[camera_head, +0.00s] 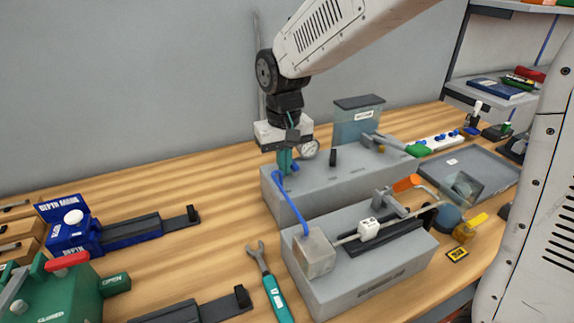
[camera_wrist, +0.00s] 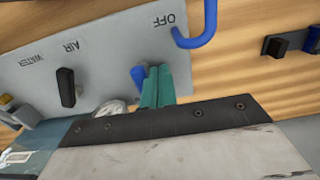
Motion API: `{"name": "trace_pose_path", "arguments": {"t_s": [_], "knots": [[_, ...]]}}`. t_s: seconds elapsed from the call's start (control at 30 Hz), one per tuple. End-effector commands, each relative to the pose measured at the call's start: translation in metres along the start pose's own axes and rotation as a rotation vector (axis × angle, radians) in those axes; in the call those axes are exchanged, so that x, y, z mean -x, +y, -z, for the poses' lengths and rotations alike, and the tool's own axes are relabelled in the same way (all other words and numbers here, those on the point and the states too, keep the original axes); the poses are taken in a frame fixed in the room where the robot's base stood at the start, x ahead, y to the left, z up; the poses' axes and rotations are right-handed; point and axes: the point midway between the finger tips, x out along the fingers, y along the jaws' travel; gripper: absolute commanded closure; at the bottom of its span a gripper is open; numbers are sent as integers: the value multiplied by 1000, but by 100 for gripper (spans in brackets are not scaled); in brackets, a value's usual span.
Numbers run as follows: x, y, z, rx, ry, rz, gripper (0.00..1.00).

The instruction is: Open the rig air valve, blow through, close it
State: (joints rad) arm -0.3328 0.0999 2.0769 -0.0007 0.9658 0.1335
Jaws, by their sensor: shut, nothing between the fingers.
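The rig's grey upper box (camera_head: 345,180) stands at the back of the bench. My gripper (camera_head: 285,160), with teal fingers, is over its left end. In the wrist view my gripper (camera_wrist: 157,87) has its fingers together and empty, right beside a blue valve handle (camera_wrist: 137,76); I cannot tell if they touch. The handle's tip (camera_head: 295,167) shows at the fingers in the head view. The word OFF is printed near it. A black lever (camera_wrist: 66,87) stands by the labels AIR and WATER. A round gauge (camera_head: 309,149) is partly behind my gripper.
A blue hose (camera_head: 290,210) runs down to a clear block (camera_head: 315,252) on the front grey box (camera_head: 355,285). A clear tank (camera_head: 358,122) stands behind the rig. A wrench (camera_head: 268,280) lies at the front.

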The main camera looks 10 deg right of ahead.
Motion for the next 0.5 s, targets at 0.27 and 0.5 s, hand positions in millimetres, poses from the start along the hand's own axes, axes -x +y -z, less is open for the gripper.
{"name": "trace_pose_path", "arguments": {"t_s": [0.27, 0.5], "knots": [[7, -4, 0, 0, 2, 1, 100], [32, -4, 0, 0, 3, 1, 100]]}}
